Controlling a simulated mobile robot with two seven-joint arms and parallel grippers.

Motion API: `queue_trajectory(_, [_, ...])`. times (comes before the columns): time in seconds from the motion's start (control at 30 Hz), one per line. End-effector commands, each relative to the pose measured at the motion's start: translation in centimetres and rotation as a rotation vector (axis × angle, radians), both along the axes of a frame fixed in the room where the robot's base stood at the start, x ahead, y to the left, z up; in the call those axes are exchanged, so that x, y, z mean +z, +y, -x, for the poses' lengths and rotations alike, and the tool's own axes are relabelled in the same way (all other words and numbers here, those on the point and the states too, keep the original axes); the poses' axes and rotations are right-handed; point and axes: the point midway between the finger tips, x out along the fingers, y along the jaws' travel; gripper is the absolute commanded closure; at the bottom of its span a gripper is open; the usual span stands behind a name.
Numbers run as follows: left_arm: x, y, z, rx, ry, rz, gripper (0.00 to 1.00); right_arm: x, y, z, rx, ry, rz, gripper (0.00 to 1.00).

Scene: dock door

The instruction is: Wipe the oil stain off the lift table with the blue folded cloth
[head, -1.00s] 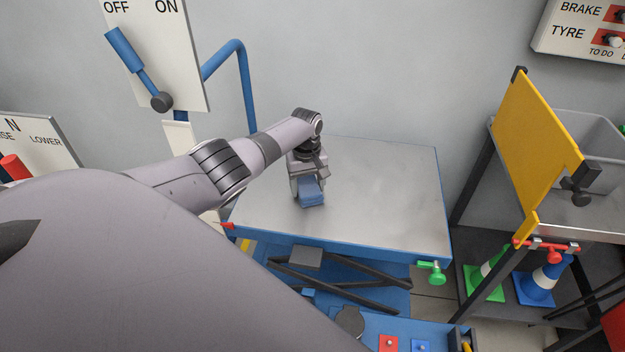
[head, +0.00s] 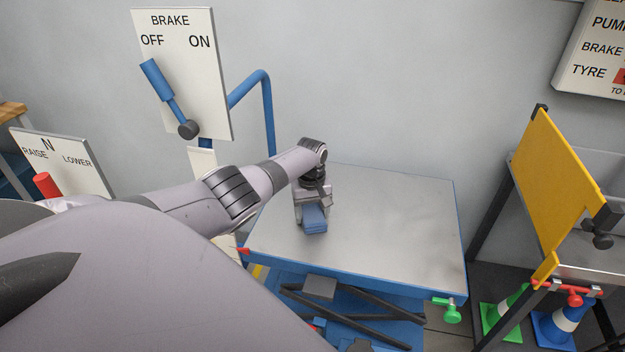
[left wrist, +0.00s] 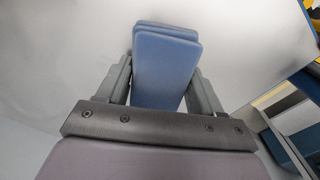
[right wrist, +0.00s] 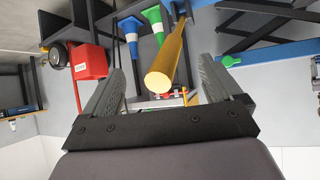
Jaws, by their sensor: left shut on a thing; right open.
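The blue folded cloth (head: 314,222) is in my left gripper (head: 312,207), over the left part of the lift table's grey top (head: 400,220). In the left wrist view the cloth (left wrist: 165,65) sits between the two fingers, which are shut on it. It is low at the table top; whether it touches I cannot tell. I see no clear oil stain on the bare part of the top; the arm and cloth hide some of it. My right gripper (right wrist: 163,75) shows only in the right wrist view, open, with a yellow bar (right wrist: 163,65) in line between its fingers.
A brake board (head: 180,75) with a blue lever stands behind left, beside a raise/lower board (head: 62,160). A yellow panel (head: 555,185) and cones (head: 555,330) are at the right. A green handle (head: 448,308) sticks out at the table's front right corner.

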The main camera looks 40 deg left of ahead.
Motion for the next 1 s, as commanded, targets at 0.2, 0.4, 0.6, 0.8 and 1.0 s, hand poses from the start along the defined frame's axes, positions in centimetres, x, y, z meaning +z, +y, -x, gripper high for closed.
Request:
queue_trajectory(0.2, [1.9, 0.1, 0.5, 0.002, 0.014, -0.003, 0.64, 1.8, -0.3, 0.2, -0.001, -0.004, 0.009, 0.08])
queue_trajectory(0.4, [4.0, 0.1, 0.3, 0.001, 0.007, -0.002, 0.64, 3.8, -0.3, 0.2, -0.001, -0.003, 0.01, 0.08])
queue_trajectory(0.6, [5.9, 0.0, 0.2, 0.001, 0.006, 0.0, 0.64, 5.6, -0.3, 0.2, -0.001, -0.003, 0.01, 0.08])
queue_trajectory(0.8, [5.9, 0.0, 0.2, 0.001, 0.005, -0.001, 0.64, 5.6, -0.3, 0.2, -0.001, -0.003, 0.01, 0.08])
queue_trajectory(1.0, [6.1, 0.0, 0.1, 0.0, 0.004, -0.001, 0.64, 5.8, -0.3, 0.2, -0.001, -0.003, 0.01, 0.08])
